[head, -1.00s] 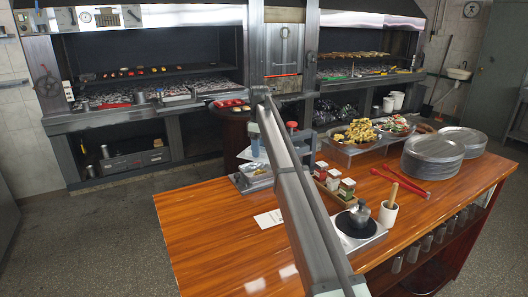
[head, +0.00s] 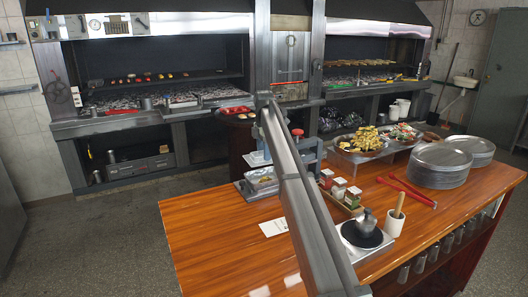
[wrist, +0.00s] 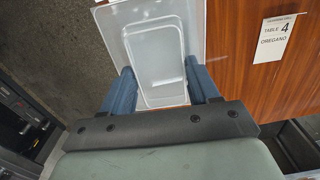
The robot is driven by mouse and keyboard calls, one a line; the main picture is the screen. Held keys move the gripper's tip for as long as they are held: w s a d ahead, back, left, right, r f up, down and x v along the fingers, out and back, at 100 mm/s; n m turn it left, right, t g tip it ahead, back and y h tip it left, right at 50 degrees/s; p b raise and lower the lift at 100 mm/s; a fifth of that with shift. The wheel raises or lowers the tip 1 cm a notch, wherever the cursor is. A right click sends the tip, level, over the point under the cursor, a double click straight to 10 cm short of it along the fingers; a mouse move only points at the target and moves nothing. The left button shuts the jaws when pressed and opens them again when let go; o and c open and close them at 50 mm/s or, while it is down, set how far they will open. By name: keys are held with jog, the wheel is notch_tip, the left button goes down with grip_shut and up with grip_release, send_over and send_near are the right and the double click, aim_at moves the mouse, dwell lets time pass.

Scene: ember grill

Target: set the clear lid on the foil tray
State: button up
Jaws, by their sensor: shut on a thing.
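My gripper (wrist: 161,86) has its two blue fingers on either side of the clear lid (wrist: 155,60), a see-through rounded rectangle with a raised rim. It is shut on the lid. In the head view my gripper is above the far left part of the wooden table, partly hidden by my arm. The foil tray (head: 263,179) shows there, low on a steel surface just below the gripper. I cannot tell the exact gap between lid and tray. In the wrist view, a pale square surface lies beneath the lid, and I cannot make out the foil tray.
A ticket card (head: 273,222) reading table 4, oregano lies near the tray. A spice rack (head: 340,193), a black burner plate (head: 362,236) and stacked steel plates (head: 437,168) stand to the right. The table's front left is clear.

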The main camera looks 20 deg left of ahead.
jog(key=shift+f+n, duration=0.1)
jog(key=shift+n, duration=0.4)
jog(key=shift+f, duration=0.1)
jog(key=shift+f, duration=3.3)
jog(key=o, duration=1.1)
notch_tip(320, 180, up, 14)
jog(key=shift+f, duration=0.1)
